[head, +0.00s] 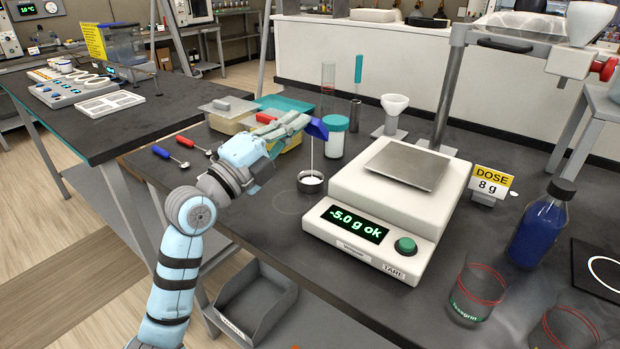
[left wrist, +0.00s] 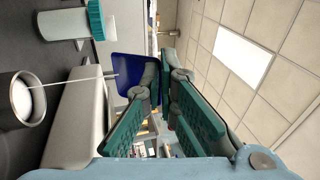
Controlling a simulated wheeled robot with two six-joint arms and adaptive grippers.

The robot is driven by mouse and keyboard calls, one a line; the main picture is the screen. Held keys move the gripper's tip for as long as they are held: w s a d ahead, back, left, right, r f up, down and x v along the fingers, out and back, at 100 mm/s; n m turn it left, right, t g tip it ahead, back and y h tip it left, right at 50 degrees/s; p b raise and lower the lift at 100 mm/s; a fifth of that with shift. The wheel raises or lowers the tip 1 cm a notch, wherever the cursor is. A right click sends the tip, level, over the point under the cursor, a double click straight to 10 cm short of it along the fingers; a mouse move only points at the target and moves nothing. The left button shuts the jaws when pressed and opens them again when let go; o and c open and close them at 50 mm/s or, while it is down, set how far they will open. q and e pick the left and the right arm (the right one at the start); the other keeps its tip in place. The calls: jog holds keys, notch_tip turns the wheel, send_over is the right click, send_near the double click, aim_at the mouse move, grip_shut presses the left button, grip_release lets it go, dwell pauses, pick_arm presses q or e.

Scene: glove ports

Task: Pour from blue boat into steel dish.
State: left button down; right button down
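My left gripper (head: 300,124) is shut on the blue boat (head: 317,129) and holds it tilted above the bench. A thin white stream falls from the boat into the steel dish (head: 312,190), which stands on the bench left of the balance and has white powder in it. In the left wrist view the blue boat (left wrist: 134,73) is between the fingertips (left wrist: 150,82), and the stream runs to the dish (left wrist: 36,112). The boat's inside is mostly hidden. My right gripper is not in view.
The balance (head: 345,180) reads -5.0 g ok, its pan (head: 408,165) empty. A teal-lidded jar (head: 335,140) stands behind the dish, a funnel (head: 394,108) farther back. The dose sign (head: 492,182) reads 8 g. A blue bottle (head: 540,225) and beakers (head: 476,290) stand right.

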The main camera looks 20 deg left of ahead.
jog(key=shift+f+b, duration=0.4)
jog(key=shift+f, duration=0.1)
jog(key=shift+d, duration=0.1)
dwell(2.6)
